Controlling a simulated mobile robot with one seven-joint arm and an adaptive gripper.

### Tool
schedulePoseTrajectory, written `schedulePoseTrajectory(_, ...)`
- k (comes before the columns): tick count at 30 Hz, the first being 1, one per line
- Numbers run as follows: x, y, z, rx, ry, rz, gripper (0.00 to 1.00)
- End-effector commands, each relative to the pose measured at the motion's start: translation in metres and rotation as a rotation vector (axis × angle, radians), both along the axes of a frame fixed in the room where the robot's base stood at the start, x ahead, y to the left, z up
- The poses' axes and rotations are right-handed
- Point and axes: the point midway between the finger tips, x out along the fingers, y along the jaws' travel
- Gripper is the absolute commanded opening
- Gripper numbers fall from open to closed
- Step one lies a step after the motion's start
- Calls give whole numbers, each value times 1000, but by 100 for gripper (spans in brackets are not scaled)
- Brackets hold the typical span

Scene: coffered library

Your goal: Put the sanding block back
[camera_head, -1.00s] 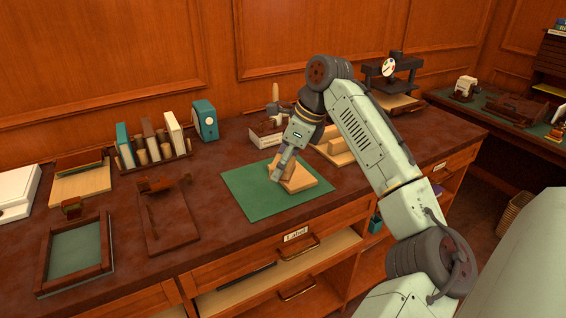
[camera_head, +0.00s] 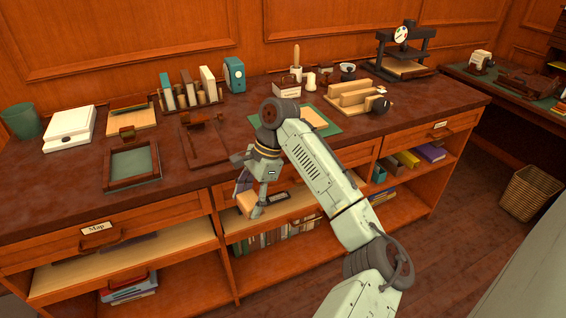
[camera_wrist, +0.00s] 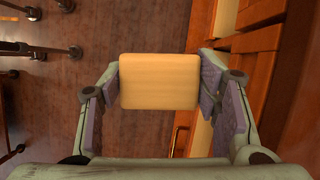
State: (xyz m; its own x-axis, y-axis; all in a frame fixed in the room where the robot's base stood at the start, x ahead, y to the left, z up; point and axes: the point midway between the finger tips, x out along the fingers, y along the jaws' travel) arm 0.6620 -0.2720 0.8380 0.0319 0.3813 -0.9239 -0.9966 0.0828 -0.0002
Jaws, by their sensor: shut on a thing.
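My gripper (camera_head: 252,196) is in front of the long counter, below its top edge, near the drawer fronts. It is shut on a pale wooden block, which I take to be the sanding block (camera_head: 246,203). In the wrist view the block (camera_wrist: 160,80) sits between both finger pads, showing a flat rectangular face with rounded corners. Beneath it in that view is the wooden floor, with nothing under the block. The green mat (camera_head: 334,130) lies on the counter behind my arm, with a pale flat wooden piece (camera_head: 314,117) on it. My arm hides part of the mat.
The counter (camera_head: 85,196) carries a dark frame with a green panel (camera_head: 132,163), a row of books (camera_head: 187,92), a teal box (camera_head: 234,75), a wooden holder (camera_head: 352,97) and a black press (camera_head: 404,50). Open shelves lie below. Floor at right is clear, beside a basket (camera_head: 529,190).

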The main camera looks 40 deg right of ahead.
Motion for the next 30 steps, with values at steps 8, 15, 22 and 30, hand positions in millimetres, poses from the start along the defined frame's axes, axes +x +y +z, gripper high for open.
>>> schedulePoseTrajectory(8, 18, 119, -102, 1, 5, 677, 31)
schedulePoseTrajectory(15, 17, 210, -194, -1, 7, 1222, 31)
schedulePoseTrajectory(22, 14, 260, -276, -5, 4, 1558, 31)
schedulePoseTrajectory(30, 14, 275, -300, -6, -11, 1656, 31)
